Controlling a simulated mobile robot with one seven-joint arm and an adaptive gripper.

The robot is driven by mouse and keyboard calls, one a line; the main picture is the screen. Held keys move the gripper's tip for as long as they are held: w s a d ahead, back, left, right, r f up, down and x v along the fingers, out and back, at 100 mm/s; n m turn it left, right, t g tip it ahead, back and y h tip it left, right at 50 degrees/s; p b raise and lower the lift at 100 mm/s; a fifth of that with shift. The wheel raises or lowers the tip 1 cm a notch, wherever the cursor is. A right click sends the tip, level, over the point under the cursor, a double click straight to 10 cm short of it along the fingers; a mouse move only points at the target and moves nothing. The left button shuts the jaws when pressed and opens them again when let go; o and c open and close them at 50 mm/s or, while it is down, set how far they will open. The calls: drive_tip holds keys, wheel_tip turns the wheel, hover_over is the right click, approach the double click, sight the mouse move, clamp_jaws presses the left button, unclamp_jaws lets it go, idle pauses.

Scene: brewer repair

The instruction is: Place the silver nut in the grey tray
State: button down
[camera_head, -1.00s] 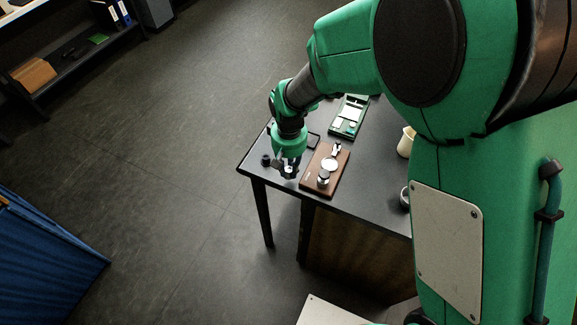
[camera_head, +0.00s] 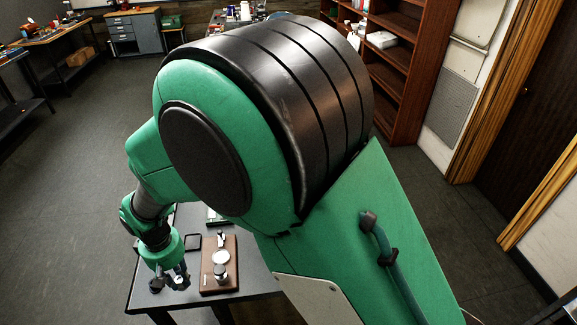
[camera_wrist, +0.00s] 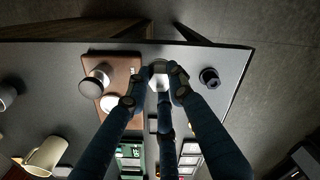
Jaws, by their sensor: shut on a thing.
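My gripper (camera_head: 179,284) is low over the dark table, left of the wooden board. In the wrist view its three fingers (camera_wrist: 158,80) are closed around a small silver round piece (camera_wrist: 159,66), which looks like the silver nut; the fingertips partly cover it. A flat, dark-rimmed square piece with a grey inside (camera_head: 193,241), probably the grey tray, lies on the table behind the gripper. In the wrist view, grey dark-framed panels (camera_wrist: 190,148) show beside the fingers at the bottom; I cannot tell its depth.
The wooden board (camera_head: 208,283) bears silver round metal parts (camera_head: 221,270) close to the gripper. A black nut-like piece (camera_wrist: 209,77) stands on the other side. A green board (camera_wrist: 130,153) and a cream cup (camera_wrist: 45,155) are on the table. The table edge is near.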

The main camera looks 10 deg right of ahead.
sight(179, 278)
wheel_tip(179, 278, up, 10)
drive_tip(key=shift+f, duration=0.25)
drive_tip(key=w+d+m+p, duration=0.3)
drive_tip(key=w+d+m, duration=0.1)
drive_tip(key=w+d, duration=0.75)
drive_tip(key=w+d+m+p, duration=0.35)
drive_tip(key=w+d, duration=0.45)
drive_tip(key=w, duration=0.6)
drive_tip(key=w+d+m+p, duration=0.25)
drive_tip(key=w+d, duration=0.35)
drive_tip(key=d, duration=0.6)
drive_tip(key=w+d+m+p, duration=0.25)
drive_tip(key=w+d, duration=0.25)
drive_tip(key=d, duration=0.7)
drive_tip(key=shift+m, duration=0.55)
drive_tip(key=shift+w+d+f+b, duration=0.1)
drive_tip(key=shift+f+b, duration=0.15)
drive_tip(key=shift+f, duration=2.65)
drive_tip(key=shift+w+f+b, duration=0.1)
drive_tip(key=shift+f+b, duration=0.1)
drive_tip(key=shift+f, duration=2.65)
drive_tip(key=shift+w+f+p, duration=0.25)
drive_tip(key=shift+w+p, duration=0.05)
drive_tip(key=shift+w, duration=2.35)
drive_tip(key=shift+w+f+p, duration=0.2)
drive_tip(key=shift+w+p, duration=0.1)
drive_tip(key=shift+w, duration=2.35)
drive_tip(key=shift+w+f+p, duration=0.25)
drive_tip(key=shift+w+p, duration=0.05)
drive_tip(key=shift+w, duration=2.35)
